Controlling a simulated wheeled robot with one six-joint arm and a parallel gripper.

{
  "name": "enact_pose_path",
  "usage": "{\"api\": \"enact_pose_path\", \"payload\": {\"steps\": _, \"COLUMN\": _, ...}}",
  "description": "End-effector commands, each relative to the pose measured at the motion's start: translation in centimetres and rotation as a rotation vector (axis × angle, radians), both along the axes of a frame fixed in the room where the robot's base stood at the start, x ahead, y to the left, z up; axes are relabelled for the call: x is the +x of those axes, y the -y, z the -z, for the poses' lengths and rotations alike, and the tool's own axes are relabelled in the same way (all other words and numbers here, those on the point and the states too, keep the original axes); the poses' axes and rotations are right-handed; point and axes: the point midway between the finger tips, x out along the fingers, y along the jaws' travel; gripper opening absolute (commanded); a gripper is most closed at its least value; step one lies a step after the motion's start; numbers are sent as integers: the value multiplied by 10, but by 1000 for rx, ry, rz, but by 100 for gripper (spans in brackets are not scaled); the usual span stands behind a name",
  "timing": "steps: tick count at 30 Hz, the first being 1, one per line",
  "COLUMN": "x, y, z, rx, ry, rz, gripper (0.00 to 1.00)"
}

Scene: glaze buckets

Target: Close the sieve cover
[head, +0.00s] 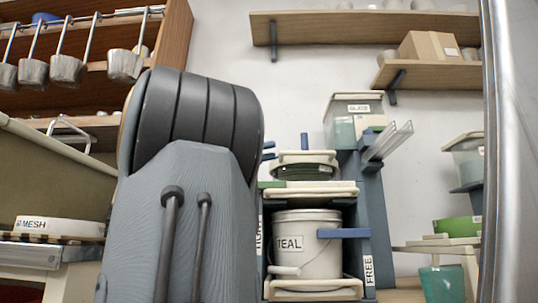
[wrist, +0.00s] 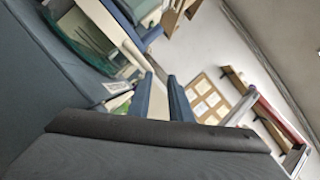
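What looks like the sieve, a round cream-rimmed piece with a dark green band (head: 303,172), stands on top of the rack in the head view. A pale flat cover (head: 300,156) with an upright blue handle (head: 304,142) is above it; I cannot tell whether it is hinged or fully seated. My gripper (wrist: 161,76) shows in the wrist view as two blue fingers, apart with nothing between them. In the head view my arm hides most of the gripper; two small blue tips show just left of the cover, probably my fingers.
A bucket marked TEAL (head: 307,250) sits in the rack below, with a blue bar in front. A clear lidded box (head: 345,125) stands behind right. A MESH-marked white round item (head: 60,229) lies at left. Ladles (head: 66,68) hang upper left. A metal post (head: 508,150) stands at right.

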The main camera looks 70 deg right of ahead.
Motion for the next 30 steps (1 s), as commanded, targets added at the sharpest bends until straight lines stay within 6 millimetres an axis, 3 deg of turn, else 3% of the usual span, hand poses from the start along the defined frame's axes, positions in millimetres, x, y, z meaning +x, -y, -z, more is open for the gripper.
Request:
{"api": "enact_pose_path", "payload": {"steps": 18, "x": 31, "y": -18, "z": 12, "rx": 1, "ry": 0, "rz": -1, "gripper": 18}}
{"api": "enact_pose_path", "payload": {"steps": 30, "x": 33, "y": -20, "z": 13, "rx": 1, "ry": 0, "rz": -1, "gripper": 18}}
